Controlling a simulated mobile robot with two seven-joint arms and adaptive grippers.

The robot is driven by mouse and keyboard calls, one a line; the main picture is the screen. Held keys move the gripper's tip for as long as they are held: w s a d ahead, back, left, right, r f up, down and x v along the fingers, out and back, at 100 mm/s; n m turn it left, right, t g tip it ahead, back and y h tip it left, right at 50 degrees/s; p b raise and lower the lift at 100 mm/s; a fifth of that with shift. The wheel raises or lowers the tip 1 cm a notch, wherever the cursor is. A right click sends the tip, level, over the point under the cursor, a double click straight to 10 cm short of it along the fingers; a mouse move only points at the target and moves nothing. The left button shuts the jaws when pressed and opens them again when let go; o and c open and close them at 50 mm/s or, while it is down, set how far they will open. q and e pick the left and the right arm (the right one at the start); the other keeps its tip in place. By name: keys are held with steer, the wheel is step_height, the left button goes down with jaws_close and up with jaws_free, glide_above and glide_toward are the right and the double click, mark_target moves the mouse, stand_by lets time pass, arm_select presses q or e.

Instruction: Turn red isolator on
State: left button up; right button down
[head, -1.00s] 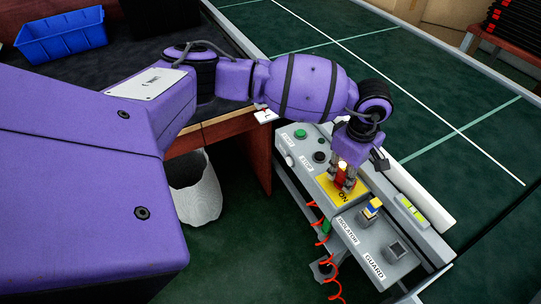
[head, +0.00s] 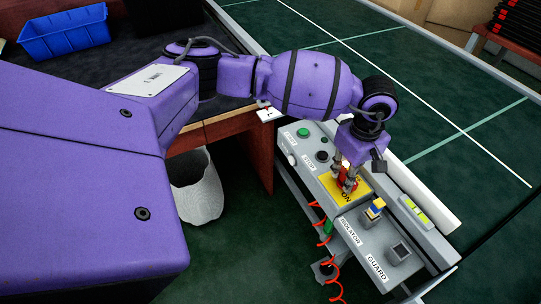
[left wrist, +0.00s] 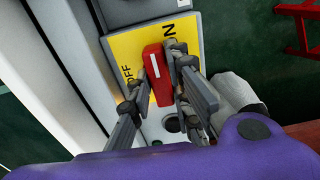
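The red isolator handle (left wrist: 158,78) sits on a yellow plate (left wrist: 126,48) marked OFF on the left and N, from ON, on the right in the left wrist view. The handle stands between the two words, its white line along its length. My left gripper (left wrist: 160,85) has one finger on each side of the handle, both appearing to press against it. In the head view the same gripper (head: 346,178) is over the red handle (head: 349,184), with ON readable on the plate (head: 360,187). The fingers partly hide the handle. My right gripper is not in view.
A red coiled cable (head: 325,240) hangs in front.

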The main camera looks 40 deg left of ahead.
arm_select(q)
steer(key=o, duration=0.4)
steer(key=shift+w+d+r, duration=0.1)
steer(key=shift+r, duration=0.05)
steer(key=shift+r, duration=0.2)
step_height(320, 180, up, 12)
steer(key=shift+f, duration=0.2)
steer(key=shift+f, duration=0.1)
